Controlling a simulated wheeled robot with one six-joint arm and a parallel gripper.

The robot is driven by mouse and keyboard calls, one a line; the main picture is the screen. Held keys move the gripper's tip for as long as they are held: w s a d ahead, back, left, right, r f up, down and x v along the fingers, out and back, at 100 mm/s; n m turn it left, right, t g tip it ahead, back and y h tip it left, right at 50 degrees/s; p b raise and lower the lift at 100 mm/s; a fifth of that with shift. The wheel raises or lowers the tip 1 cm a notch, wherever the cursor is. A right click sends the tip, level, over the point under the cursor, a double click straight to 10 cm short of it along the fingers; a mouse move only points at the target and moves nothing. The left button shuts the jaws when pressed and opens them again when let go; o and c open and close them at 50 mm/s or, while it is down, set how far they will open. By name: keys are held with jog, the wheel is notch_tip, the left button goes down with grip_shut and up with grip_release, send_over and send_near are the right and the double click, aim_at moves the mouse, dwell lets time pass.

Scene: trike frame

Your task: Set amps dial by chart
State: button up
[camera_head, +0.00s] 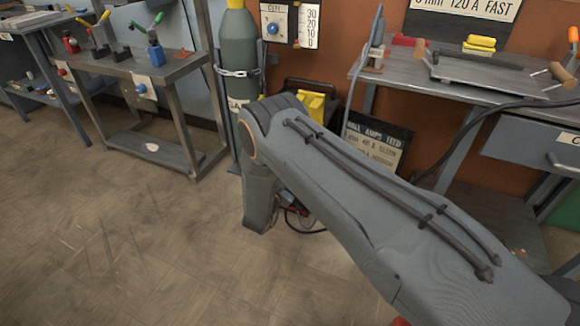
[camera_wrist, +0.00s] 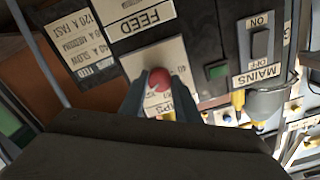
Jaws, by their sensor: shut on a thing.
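In the wrist view my gripper (camera_wrist: 159,92) is shut on a red round dial (camera_wrist: 158,78) on a dark panel, one finger on each side. A pale scale plate lies around the dial. Letters ending in "PS" and a partly covered "40" show on it. The dial's exact setting is hard to read. A chart (camera_wrist: 83,45), tilted in this view, reads 120 A fast, a medium line, 40 A slow, and feed. In the head view a dark chart board (camera_head: 377,143) headed "WALL AMPS FEED" stands behind my arm, partly covered. My gripper is hidden there.
Beside the dial are a "FEED" label (camera_wrist: 145,18), a green button (camera_wrist: 217,71) and a mains switch (camera_wrist: 262,43). The head view shows a gas cylinder (camera_head: 238,45), a left bench (camera_head: 175,68) and a right bench (camera_head: 455,72). Floor at left is clear.

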jog(key=m+p, duration=0.1)
jog(key=m, duration=0.4)
jog(key=shift+m+p, duration=0.3)
jog(key=shift+p, duration=0.1)
dwell(0.3)
jog(key=o, duration=1)
jog(key=shift+o, duration=0.2)
jog(key=shift+a, duration=0.1)
jog(key=p+v, duration=0.1)
jog(key=v, duration=0.6)
jog(key=shift+s, duration=0.35)
jog(key=shift+a+r, duration=0.15)
